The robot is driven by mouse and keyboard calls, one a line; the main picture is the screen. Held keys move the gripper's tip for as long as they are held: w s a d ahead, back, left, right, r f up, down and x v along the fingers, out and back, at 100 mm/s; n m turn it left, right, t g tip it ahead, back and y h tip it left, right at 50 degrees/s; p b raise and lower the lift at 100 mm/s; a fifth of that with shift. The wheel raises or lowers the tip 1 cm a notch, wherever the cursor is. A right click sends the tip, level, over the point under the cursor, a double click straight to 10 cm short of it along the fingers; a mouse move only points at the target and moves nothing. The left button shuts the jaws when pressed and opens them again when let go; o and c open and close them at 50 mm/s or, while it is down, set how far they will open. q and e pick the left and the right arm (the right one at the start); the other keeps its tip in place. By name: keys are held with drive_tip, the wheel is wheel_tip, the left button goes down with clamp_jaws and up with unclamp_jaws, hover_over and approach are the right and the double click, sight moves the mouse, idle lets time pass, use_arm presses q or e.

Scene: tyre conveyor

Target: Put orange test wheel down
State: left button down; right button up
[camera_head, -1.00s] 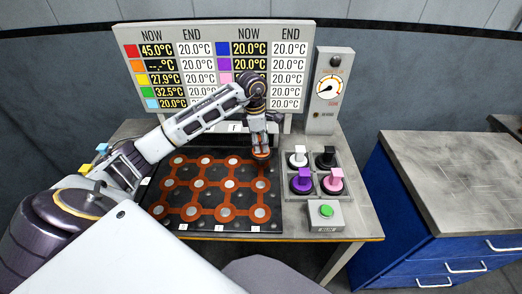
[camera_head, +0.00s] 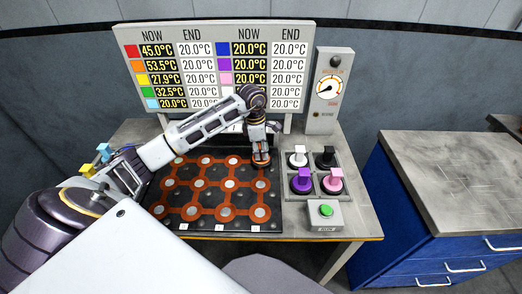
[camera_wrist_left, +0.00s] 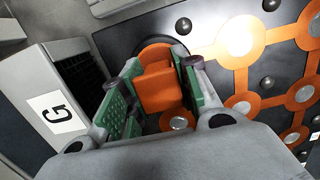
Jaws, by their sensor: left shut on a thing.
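The orange test wheel (camera_wrist_left: 160,85) has a block-shaped orange handle in the left wrist view. My left gripper (camera_wrist_left: 152,78) is shut on that handle, with green pads on both sides. In the head view the wheel (camera_head: 261,162) is at the upper right corner of the black board (camera_head: 215,227) with orange linked circles and pale round spots. My left gripper (camera_head: 260,152) is directly above it there. The wheel is low at the board; whether it touches the surface is hard to tell. My right gripper is out of view.
White (camera_head: 298,157), black (camera_head: 326,158), purple (camera_head: 301,182) and pink (camera_head: 333,182) wheels stand in a grey holder right of the board. A green button box (camera_head: 325,212) is in front. The temperature display (camera_head: 290,60) stands behind. Blue (camera_head: 104,150) and yellow (camera_head: 87,170) handles show at left.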

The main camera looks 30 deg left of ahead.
use_arm(q)
drive_tip(key=c, duration=1.1)
unclamp_jaws()
drive_tip(key=shift+f, duration=0.1)
drive_tip(key=shift+o, duration=0.2)
drive_tip(key=shift+s+a+r+b, duration=0.1)
drive_tip(key=shift+a+r+b, duration=0.1)
drive_tip(key=shift+r, duration=1.85)
drive_tip(key=shift+s+a+r+b, duration=0.15)
drive_tip(key=shift+a+r, duration=0.1)
drive_tip(key=shift+r, duration=1.75)
drive_tip(key=shift+s+a+r+b, duration=0.1)
drive_tip(key=shift+a+r, duration=0.1)
drive_tip(key=shift+r, duration=1.85)
